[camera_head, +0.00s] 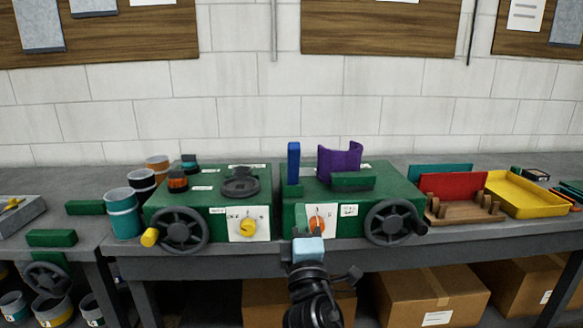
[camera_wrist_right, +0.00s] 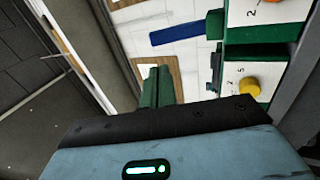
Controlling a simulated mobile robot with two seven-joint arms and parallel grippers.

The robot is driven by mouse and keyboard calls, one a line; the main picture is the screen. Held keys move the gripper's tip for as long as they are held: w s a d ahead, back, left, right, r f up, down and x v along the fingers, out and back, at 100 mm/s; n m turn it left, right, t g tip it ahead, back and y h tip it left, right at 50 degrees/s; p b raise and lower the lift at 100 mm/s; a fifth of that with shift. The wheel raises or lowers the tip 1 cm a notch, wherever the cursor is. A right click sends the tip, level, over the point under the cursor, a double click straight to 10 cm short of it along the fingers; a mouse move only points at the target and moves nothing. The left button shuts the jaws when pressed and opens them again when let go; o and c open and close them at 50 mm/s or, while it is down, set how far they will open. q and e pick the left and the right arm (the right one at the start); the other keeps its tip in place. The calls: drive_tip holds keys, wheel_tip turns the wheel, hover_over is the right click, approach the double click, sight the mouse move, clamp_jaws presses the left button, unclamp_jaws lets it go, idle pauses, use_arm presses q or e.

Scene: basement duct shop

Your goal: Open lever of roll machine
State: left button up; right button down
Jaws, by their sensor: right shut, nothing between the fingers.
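The green roll machine (camera_head: 380,190) stands on the grey bench. A blue lever (camera_head: 293,163) stands upright at its left end, and a curved purple sheet (camera_head: 340,162) sits on top. The lever also shows as a blue bar in the right wrist view (camera_wrist_right: 190,29). My right gripper (camera_head: 299,234) is in front of the machine, low near the orange dial (camera_head: 316,223), partly hiding its panel. Its fingers (camera_wrist_right: 157,86) are together and empty, apart from the lever. My left gripper is in neither view.
A second green machine (camera_head: 213,190) with a yellow knob (camera_head: 247,229) stands left. A dark handwheel (camera_head: 390,222) projects at the right front. Cardboard boxes (camera_head: 430,297) are under the bench.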

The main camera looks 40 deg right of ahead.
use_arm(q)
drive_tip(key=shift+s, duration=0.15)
use_arm(e)
drive_tip(key=shift+d+r, duration=0.1)
drive_tip(key=shift+r, duration=0.25)
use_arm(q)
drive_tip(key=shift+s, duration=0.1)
use_arm(e)
drive_tip(key=p, duration=0.2)
approach(296, 154)
drive_tip(key=x, duration=0.5)
drive_tip(key=shift+w+d+r, duration=0.1)
drive_tip(key=shift+w, duration=0.1)
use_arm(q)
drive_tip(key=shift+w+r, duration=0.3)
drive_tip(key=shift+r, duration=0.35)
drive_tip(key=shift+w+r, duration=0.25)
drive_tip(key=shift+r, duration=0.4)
use_arm(e)
drive_tip(key=shift+w+d+r, duration=0.15)
drive_tip(key=shift+w+d, duration=0.2)
drive_tip(key=shift+w, duration=0.25)
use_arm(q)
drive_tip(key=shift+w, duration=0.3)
use_arm(e)
drive_tip(key=shift+r, duration=0.1)
